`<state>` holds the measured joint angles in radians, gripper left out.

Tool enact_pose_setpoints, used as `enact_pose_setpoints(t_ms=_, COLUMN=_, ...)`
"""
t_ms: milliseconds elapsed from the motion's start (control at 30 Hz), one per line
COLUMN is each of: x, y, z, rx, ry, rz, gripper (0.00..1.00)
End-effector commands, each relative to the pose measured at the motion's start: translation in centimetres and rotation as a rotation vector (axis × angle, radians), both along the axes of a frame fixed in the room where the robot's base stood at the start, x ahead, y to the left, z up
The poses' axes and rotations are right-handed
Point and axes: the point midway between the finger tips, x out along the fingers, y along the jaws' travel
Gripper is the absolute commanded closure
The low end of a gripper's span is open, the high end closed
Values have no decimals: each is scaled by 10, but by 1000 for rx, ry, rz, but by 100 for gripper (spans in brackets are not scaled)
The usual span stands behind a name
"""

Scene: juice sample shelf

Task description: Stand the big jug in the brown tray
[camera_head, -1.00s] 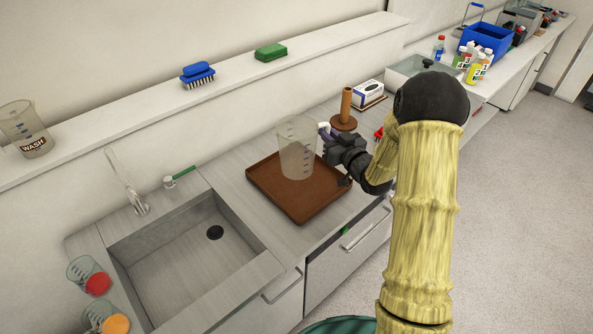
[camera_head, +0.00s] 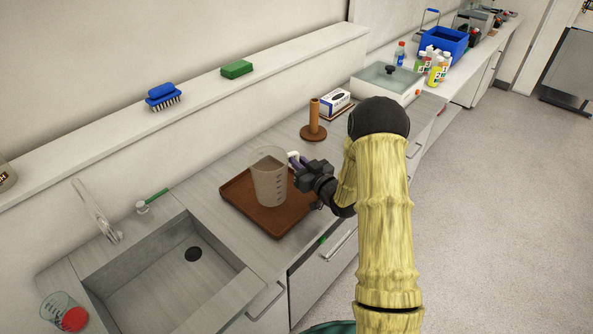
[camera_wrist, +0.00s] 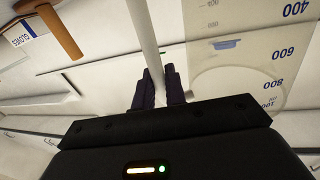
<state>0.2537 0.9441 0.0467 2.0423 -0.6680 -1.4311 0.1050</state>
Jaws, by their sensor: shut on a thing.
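The big jug (camera_head: 270,180), clear with measuring marks, is upright over the middle of the brown tray (camera_head: 250,220) on the counter. Its base is within the tray's outline; I cannot tell whether it touches the floor of the tray. My gripper (camera_head: 298,163) is to the right of the jug, shut on its pale handle. In the wrist view my gripper's dark fingers (camera_wrist: 158,88) close around the handle (camera_wrist: 147,35), and the jug's marked wall (camera_wrist: 240,60) fills the right side.
The sink (camera_head: 165,275) is left of the tray. A brown upright holder (camera_head: 314,118) and a glove box (camera_head: 335,103) stand behind the tray to the right. A brush (camera_head: 163,95) and green sponge (camera_head: 237,69) sit on the ledge. A cup (camera_head: 62,312) is at lower left.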

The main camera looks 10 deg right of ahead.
Motion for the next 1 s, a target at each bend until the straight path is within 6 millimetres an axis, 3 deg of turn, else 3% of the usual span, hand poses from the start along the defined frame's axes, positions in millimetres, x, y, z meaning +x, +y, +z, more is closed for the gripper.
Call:
enact_pose_setpoints(t_ms=267, x=0, y=0, z=-1, rx=0, ry=-1, rz=0, gripper=100)
enact_pose_setpoints(t_ms=633, x=0, y=1, z=-39, rx=1, ry=-1, rz=1, gripper=100)
enact_pose_setpoints(t_ms=1000, x=0, y=0, z=-44, rx=1, ry=-2, rz=0, gripper=100)
